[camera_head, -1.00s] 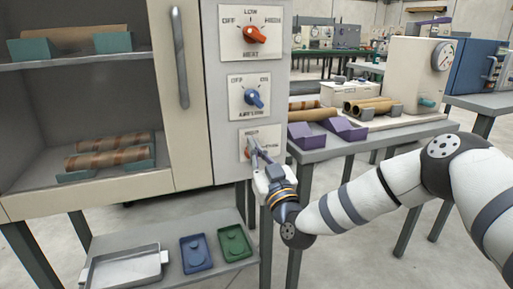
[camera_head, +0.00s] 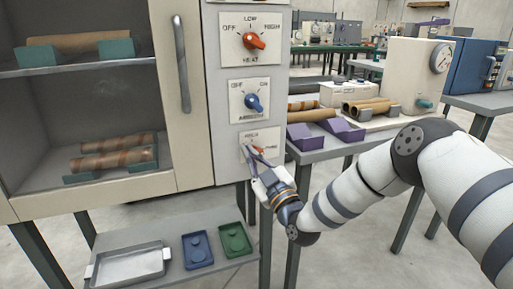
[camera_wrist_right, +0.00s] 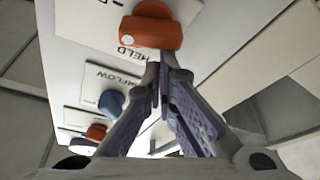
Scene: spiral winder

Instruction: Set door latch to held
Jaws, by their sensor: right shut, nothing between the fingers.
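The lowest panel plate (camera_head: 272,138) on the cabinet front carries an orange-red knob (camera_head: 258,149), partly hidden by my right gripper's fingers. In the right wrist view this orange knob (camera_wrist_right: 150,32) is large at the top, and a white dot shows near its left end. The word HELD is printed beside it. My right gripper (camera_head: 251,150) is at this plate, shut and empty. Its fingertips (camera_wrist_right: 160,75) come together close to the knob in the wrist view; I cannot tell whether they touch it. My left gripper is not in view.
Above are a blue airflow knob (camera_head: 253,102) and an orange heat knob (camera_head: 254,41). The glazed cabinet door with its vertical handle (camera_head: 181,64) is to the left. A side table (camera_head: 318,153) with purple holders stands right; a low shelf (camera_head: 187,270) with trays is below.

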